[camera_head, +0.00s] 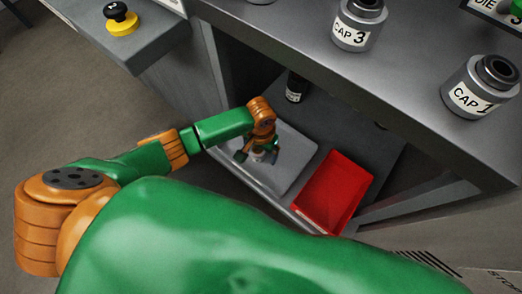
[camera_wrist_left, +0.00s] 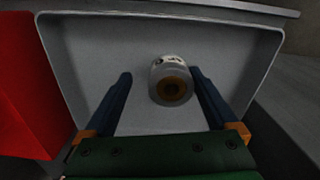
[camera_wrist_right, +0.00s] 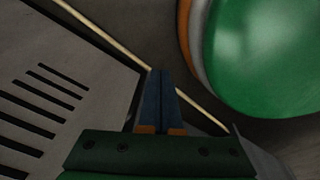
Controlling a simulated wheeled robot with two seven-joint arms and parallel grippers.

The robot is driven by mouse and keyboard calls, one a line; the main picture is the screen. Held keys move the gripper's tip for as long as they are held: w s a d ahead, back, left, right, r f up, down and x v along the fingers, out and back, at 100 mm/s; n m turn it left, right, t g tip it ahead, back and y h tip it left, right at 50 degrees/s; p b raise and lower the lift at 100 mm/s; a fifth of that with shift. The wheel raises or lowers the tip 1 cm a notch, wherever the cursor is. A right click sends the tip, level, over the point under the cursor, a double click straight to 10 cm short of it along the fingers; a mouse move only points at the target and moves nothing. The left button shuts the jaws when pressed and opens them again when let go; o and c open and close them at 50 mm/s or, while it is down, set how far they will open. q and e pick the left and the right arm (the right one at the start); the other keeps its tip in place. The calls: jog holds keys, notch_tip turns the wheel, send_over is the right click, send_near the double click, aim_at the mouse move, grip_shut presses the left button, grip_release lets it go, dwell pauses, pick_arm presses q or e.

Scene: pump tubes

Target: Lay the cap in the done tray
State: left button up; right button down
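A grey cap (camera_wrist_left: 170,82) with a white label band and a brownish centre lies in the shallow grey tray (camera_wrist_left: 85,60). My left gripper (camera_wrist_left: 160,74) is open around it. The cap is close to the right finger in the left wrist view, and a clear gap separates it from the left finger. In the head view the left gripper (camera_head: 257,157) reaches down into the grey tray (camera_head: 293,160) on the lower shelf, and hides most of the cap. My right gripper (camera_wrist_right: 161,75) is shut with nothing between its fingers.
A red bin (camera_head: 335,190) stands right of the tray. A dark labelled cylinder (camera_head: 295,87) stands behind it. The countertop (camera_head: 420,75) overhangs the shelf and holds CAP 3 (camera_head: 358,25) and CAP 1 (camera_head: 480,87). A yellow-black button (camera_head: 121,18) is at upper left.

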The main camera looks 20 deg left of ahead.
aim_at(261, 151)
pick_arm(q)
jog(key=shift+r, duration=0.1)
pick_arm(e)
jog(key=shift+r, duration=0.1)
pick_arm(q)
notch_tip(261, 151, up, 7)
jog(key=p, duration=0.3)
jog(key=shift+r+p, duration=0.3)
jog(key=shift+p, duration=0.05)
pick_arm(e)
jog(key=shift+g+y, duration=0.3)
jog(key=s+a+r, duration=0.2)
jog(key=r, duration=0.1)
jog(key=shift+s+a+r, duration=0.1)
jog(key=shift+s+a, duration=0.1)
jog(key=shift+a, duration=0.1)
